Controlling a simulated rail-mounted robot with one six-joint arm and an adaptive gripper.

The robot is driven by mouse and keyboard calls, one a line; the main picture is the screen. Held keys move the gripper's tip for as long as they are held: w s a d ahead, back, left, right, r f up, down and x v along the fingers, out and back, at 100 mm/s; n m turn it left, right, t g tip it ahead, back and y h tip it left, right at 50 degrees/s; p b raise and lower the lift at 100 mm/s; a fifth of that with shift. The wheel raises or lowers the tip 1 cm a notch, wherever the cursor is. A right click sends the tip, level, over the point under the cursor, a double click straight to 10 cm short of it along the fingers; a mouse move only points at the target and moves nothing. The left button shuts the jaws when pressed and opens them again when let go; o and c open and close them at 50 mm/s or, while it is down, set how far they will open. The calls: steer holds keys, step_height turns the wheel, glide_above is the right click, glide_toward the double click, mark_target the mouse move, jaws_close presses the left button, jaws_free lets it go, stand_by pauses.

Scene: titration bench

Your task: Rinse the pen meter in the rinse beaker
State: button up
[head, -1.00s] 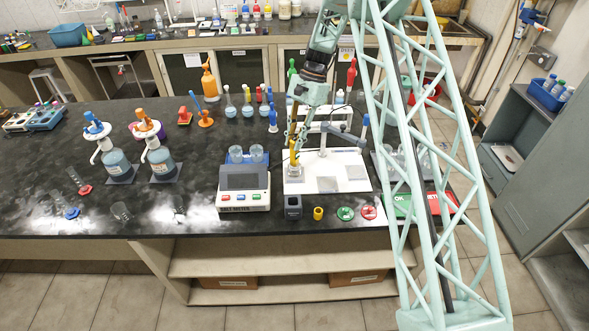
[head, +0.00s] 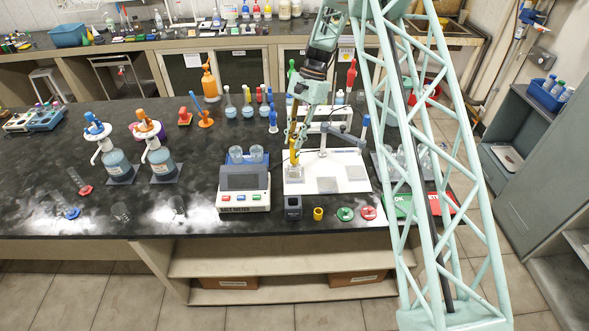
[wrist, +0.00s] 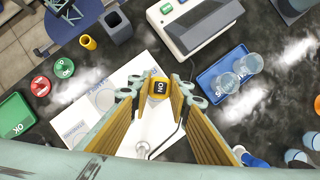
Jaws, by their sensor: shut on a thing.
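The yellow pen meter (head: 294,157) is upright in my gripper (head: 294,138) over the white board. Its dark-faced top (wrist: 158,87) shows between the fingertips in the wrist view. My gripper (wrist: 158,92) is shut on it. A small clear beaker (head: 294,175) stands on the left part of the white board (head: 325,163), directly below the pen meter. Whether the meter's tip is inside the beaker or just above its rim is too small to tell. In the wrist view the beaker is mostly hidden behind the meter and fingers.
The salt meter box (head: 244,182) stands left of the board, with a blue tray holding two beakers (head: 249,155) behind it. A dark holder (head: 293,207) and a yellow cap (head: 318,213) are in front. A white rack (head: 327,113) stands behind.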

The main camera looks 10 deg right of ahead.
steer(key=shift+r+p, duration=1.1)
steer(key=shift+r, duration=2)
